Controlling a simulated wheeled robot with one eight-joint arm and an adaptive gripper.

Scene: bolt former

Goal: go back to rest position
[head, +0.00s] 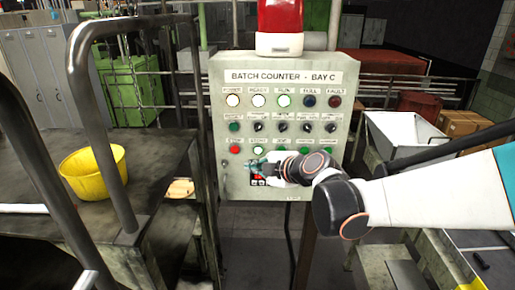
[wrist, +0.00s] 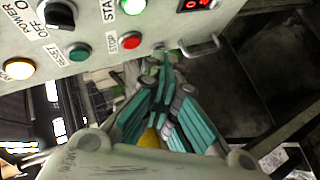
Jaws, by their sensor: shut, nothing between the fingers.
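My gripper (head: 257,167) is at the front of the grey batch counter panel (head: 222,90), low on its face, beside the lower row of buttons. In the wrist view its teal fingers (wrist: 165,62) come together at the tips and hold nothing. The tips are near the panel's lower edge; I cannot tell if they touch it. The lit START button (head: 260,150) is just above the gripper, with the red STOP button (head: 235,149) to its left. The red counter display (head: 258,178) is partly hidden behind the gripper. My arm reaches in from the right.
A red beacon (head: 280,25) tops the panel. Metal handrails (head: 100,110) and a yellow bucket (head: 92,170) on a bench are at left. A light grey bin (head: 405,135) and a cardboard box (head: 458,122) stand at right. Dark floor shows beneath the panel.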

